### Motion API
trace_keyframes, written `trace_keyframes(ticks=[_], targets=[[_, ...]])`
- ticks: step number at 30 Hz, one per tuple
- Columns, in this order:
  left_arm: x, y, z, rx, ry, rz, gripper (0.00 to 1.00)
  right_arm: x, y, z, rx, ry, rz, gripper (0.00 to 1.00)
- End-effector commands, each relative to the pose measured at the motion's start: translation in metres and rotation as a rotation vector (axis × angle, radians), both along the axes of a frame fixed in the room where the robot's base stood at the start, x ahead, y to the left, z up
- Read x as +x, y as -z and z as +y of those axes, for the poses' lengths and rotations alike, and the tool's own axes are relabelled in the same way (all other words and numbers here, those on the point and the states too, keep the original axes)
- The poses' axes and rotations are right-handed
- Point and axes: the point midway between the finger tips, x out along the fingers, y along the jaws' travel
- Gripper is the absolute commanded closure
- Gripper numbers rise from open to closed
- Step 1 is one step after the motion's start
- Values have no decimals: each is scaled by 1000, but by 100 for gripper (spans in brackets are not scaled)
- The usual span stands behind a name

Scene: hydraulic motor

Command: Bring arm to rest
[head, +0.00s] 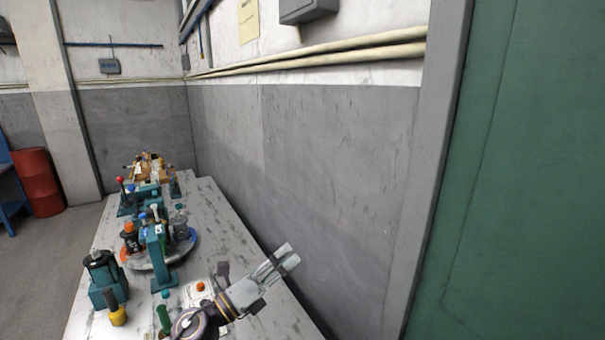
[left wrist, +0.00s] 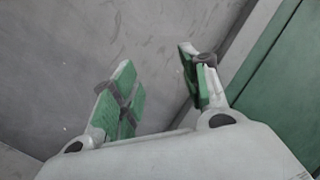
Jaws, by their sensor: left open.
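My left gripper (head: 283,262) is at the lower middle of the head view, above the right edge of the marble-topped workbench (head: 225,245), with its fingers pointing up and right towards the grey wall. In the left wrist view its two green-padded fingers (left wrist: 160,88) stand apart with nothing between them. Only the wall and part of a green panel show beyond them. My right gripper is in neither view.
The bench holds a round turntable (head: 185,256) with motor parts, a teal press (head: 160,255), a dark-topped teal motor (head: 103,275) and a yellow-handled tool (head: 117,315). The grey wall (head: 320,170) runs close along the bench's right side. A red barrel (head: 37,182) stands far left.

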Motion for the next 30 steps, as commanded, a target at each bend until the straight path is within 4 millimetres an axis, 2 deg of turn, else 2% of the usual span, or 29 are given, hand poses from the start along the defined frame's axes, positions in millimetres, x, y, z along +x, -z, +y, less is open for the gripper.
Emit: trace_keyframes(ticks=[7, 14, 23, 30], targets=[[13, -3, 38, -290, -152, 202, 55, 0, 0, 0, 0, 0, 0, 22], [21, 16, 79, -545, -299, 407, 55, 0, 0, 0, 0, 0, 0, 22], [15, 65, 130, -853, -500, 689, 55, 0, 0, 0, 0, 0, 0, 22], [-7, 119, 162, -1075, -671, 924, 55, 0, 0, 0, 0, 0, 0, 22]])
